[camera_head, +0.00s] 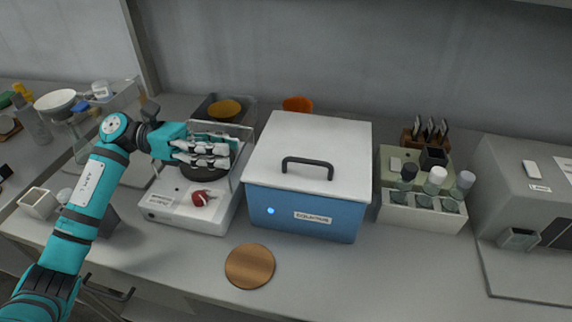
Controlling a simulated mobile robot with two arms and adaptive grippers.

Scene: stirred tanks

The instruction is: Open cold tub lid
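The cold tub (302,212) is a blue box with a label and a small light blue dot on its front. Its white lid (340,140) lies flat and closed on top, with a black bar handle (307,167) near the front edge. My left gripper (226,157) is to the left of the tub, above the white stirrer unit, pointing right towards the lid and apart from the handle. Its two fingers lie close together in this view, and I cannot tell how wide the gap is. My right gripper is not in view.
The white stirrer unit (180,213) with clear panels, a dark bowl and a red knob stands left of the tub. A wooden disc (250,266) lies in front. A rack of capped bottles (422,215) stands close on the right. A wall is behind.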

